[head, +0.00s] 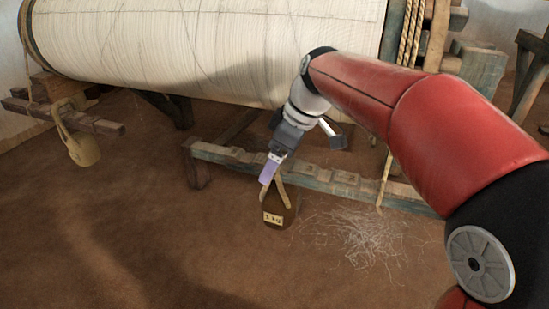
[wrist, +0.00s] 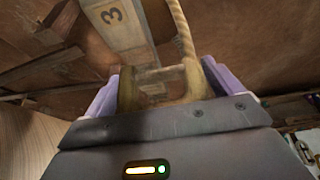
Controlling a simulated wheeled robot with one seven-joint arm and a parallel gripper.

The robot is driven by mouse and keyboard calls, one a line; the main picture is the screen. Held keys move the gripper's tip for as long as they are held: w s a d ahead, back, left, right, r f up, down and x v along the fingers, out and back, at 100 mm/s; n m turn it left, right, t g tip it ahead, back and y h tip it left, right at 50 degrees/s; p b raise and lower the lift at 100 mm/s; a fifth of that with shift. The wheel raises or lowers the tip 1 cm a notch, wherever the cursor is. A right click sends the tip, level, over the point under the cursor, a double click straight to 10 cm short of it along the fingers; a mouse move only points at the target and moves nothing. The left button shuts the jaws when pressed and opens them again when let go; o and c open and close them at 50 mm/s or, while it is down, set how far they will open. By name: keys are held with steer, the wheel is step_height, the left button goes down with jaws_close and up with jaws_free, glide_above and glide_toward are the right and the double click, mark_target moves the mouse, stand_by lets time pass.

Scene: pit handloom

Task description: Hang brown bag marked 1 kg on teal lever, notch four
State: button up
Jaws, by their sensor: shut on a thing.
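A brown bag (head: 278,209) with a pale label hangs upright below my gripper, in front of the teal lever (head: 318,175). The label's writing is small; its first character is hard to read. My gripper (head: 269,172) has purple fingers and is shut on the bag's tan loop handle, which also shows between the fingers in the wrist view (wrist: 196,82). The lever runs low from left to right with several notches along its top. I cannot tell whether the bag's base touches the floor. The bag's body is hidden in the wrist view.
A tan bag (head: 83,149) hangs from a wooden lever (head: 95,124) at the left. The large cloth roll (head: 205,45) spans above. Loose pale threads (head: 365,235) lie on the floor right of the brown bag. A board marked 3 (wrist: 115,22) shows in the wrist view.

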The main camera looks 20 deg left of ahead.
steer(key=shift+w+r+p, duration=0.15)
steer(key=shift+w+p, duration=0.2)
steer(key=shift+w, duration=0.65)
steer(key=shift+f+b, duration=0.9)
steer(key=shift+f, duration=0.3)
steer(key=shift+d+f, duration=0.1)
steer(key=shift+f, duration=0.25)
steer(key=o, duration=1.7)
steer(key=shift+c, duration=0.2)
steer(key=shift+o, duration=0.4)
steer(key=shift+f, duration=0.1)
